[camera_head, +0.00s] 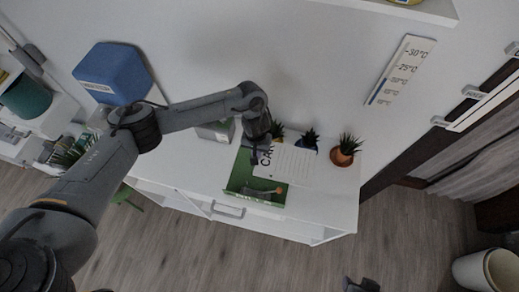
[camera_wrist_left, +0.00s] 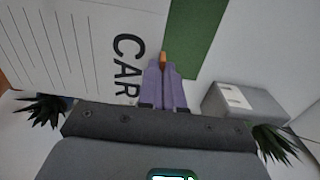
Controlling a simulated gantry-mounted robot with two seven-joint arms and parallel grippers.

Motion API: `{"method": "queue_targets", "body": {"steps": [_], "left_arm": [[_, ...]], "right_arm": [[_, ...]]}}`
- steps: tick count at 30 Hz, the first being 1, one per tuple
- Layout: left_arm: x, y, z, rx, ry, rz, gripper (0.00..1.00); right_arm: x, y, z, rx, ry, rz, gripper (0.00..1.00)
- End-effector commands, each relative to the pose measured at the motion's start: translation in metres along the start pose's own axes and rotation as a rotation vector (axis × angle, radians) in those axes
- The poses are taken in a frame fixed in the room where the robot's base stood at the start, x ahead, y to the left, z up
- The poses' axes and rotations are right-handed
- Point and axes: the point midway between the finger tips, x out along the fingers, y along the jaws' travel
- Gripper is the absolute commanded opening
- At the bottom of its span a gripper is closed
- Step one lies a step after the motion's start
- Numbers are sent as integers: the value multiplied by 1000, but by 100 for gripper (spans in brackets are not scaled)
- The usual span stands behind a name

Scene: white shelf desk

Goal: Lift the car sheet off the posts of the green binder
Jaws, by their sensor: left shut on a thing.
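The white lined car sheet (camera_head: 300,167) lies on the desk's white top, with the word CAR along its left edge. It also fills the upper left of the left wrist view (camera_wrist_left: 65,55). The green binder (camera_head: 238,177) lies beside and partly under it, and shows as a green strip in the wrist view (camera_wrist_left: 196,40). My left gripper (camera_head: 257,158) is at the sheet's lettered edge, pointing down. Its purple fingers (camera_wrist_left: 164,72) are shut on the sheet's edge near the CAR lettering, with a small orange piece at their tips. The posts cannot be made out.
Small potted plants (camera_head: 345,150) stand along the back of the desk. A grey box (camera_head: 217,130) stands left of the binder. A dark grey part (camera_head: 362,285) at the bottom edge may be my right gripper.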

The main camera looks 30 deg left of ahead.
Motion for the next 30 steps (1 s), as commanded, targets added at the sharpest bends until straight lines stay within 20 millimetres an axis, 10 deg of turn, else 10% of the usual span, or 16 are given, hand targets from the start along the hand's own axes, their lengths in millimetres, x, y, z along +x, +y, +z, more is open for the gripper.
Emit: {"method": "queue_targets", "body": {"steps": [30], "left_arm": [[17,-36,8,-4,0,0,0]], "right_arm": [[-16,2,-5,-6,-1,5,43]]}}
